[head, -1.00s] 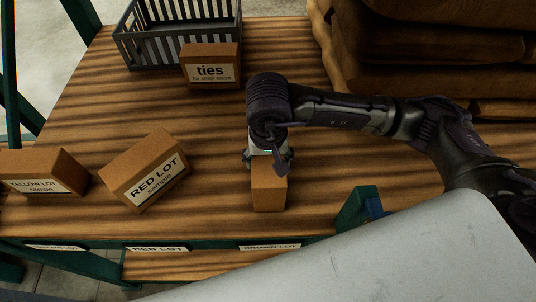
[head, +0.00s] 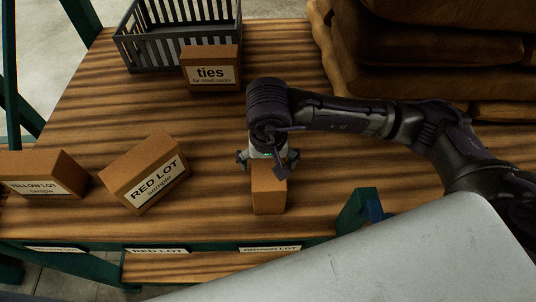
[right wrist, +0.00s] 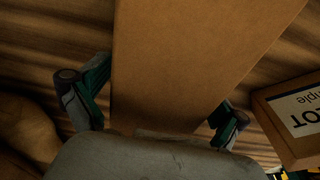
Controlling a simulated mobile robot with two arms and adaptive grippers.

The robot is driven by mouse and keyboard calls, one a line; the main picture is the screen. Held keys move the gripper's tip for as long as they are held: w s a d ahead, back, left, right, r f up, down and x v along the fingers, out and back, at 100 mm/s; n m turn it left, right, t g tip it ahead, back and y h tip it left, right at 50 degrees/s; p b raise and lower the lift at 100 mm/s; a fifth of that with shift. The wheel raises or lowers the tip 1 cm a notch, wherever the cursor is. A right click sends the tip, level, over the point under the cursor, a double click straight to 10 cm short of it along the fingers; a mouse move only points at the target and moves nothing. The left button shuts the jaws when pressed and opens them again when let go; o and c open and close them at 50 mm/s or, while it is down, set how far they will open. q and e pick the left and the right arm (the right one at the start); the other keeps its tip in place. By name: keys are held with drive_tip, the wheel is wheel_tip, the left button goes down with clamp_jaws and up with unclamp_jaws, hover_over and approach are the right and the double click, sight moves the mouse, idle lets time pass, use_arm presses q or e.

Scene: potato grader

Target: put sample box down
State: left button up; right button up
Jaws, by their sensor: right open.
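A plain brown sample box (head: 269,196) stands on the wooden table near its front edge, above the right-hand lot label. My right gripper (head: 268,166) is over the far end of this box, pointing down, with its fingers spread. In the right wrist view the box (right wrist: 200,60) fills the middle, and the open fingers of the right gripper (right wrist: 155,100) stand on either side of it with gaps. Any label on this box is hidden. The RED LOT sample box (head: 146,174) and the YELLOW LOT sample box (head: 40,176) sit to the left. My left gripper is not seen.
A ties box (head: 211,70) stands in front of a grey basket (head: 165,46) at the back. Brown sacks (head: 420,45) are stacked at the back right. A green holder (head: 357,210) is at the right front. The table (head: 120,100) is clear in the middle left.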

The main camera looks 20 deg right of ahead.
drive_tip(key=shift+r+b, duration=0.3)
drive_tip(key=shift+r, duration=0.1)
drive_tip(key=r+b, duration=0.1)
drive_tip(key=r, duration=0.2)
drive_tip(key=r+b, duration=0.1)
drive_tip(key=r, duration=0.3)
drive_tip(key=s+r+b, duration=0.1)
drive_tip(key=r, duration=0.2)
drive_tip(key=shift+s+a+r, duration=0.1)
drive_tip(key=shift+a+r, duration=0.1)
drive_tip(key=shift+r, duration=0.05)
drive_tip(key=shift+s+r, duration=0.1)
drive_tip(key=shift+r, duration=0.3)
